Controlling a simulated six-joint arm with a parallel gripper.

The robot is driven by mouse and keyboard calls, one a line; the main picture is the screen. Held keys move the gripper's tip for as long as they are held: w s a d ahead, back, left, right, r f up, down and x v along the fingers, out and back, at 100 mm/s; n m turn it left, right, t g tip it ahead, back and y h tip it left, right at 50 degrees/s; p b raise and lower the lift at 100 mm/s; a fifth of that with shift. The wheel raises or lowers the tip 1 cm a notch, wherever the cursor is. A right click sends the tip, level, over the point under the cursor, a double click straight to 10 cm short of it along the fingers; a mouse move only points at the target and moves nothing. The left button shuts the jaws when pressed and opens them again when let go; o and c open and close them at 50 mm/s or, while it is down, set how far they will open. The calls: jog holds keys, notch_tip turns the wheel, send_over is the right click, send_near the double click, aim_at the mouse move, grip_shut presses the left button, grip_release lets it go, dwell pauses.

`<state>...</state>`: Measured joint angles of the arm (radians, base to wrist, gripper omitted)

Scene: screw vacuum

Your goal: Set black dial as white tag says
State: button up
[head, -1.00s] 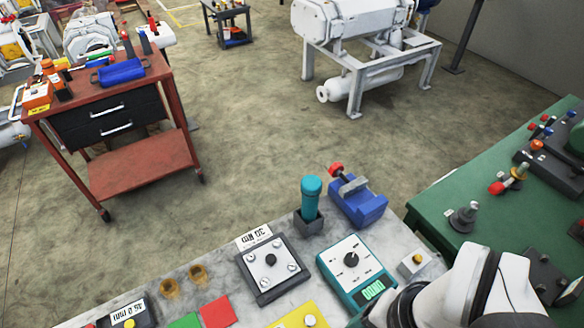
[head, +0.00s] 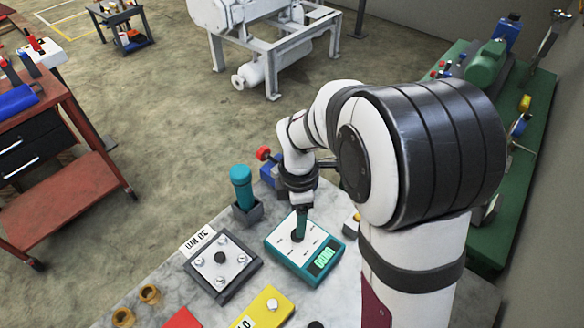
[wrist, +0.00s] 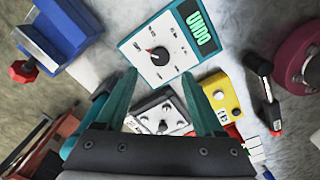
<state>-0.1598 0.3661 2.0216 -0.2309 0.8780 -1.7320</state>
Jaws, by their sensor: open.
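The black dial (head: 297,236) sits on the white face of a teal-edged box (head: 275,246) with a green display reading UNDO. In the wrist view the dial (wrist: 159,56) has a pale pointer mark, and small marks surround it. My gripper (wrist: 158,75) is open and empty; its teal fingers reach toward the dial, with the dial just beyond the tips. In the head view my gripper (head: 303,220) is over the box, and I cannot tell if it touches the dial. The white tag (head: 198,242) appears to read 30 Nm, upside down, beside a dark plate with screws (head: 222,265).
A teal-handled tool (head: 241,184) stands in a holder behind the plate. A blue vise (head: 270,172) with a red knob lies behind the box. A yellow box (head: 265,308) is in front. A green bench (head: 478,245) is at the right.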

notch_tip(320, 180, down, 7)
jog(key=shift+f, duration=0.15)
grip_shut()
dwell(0.4)
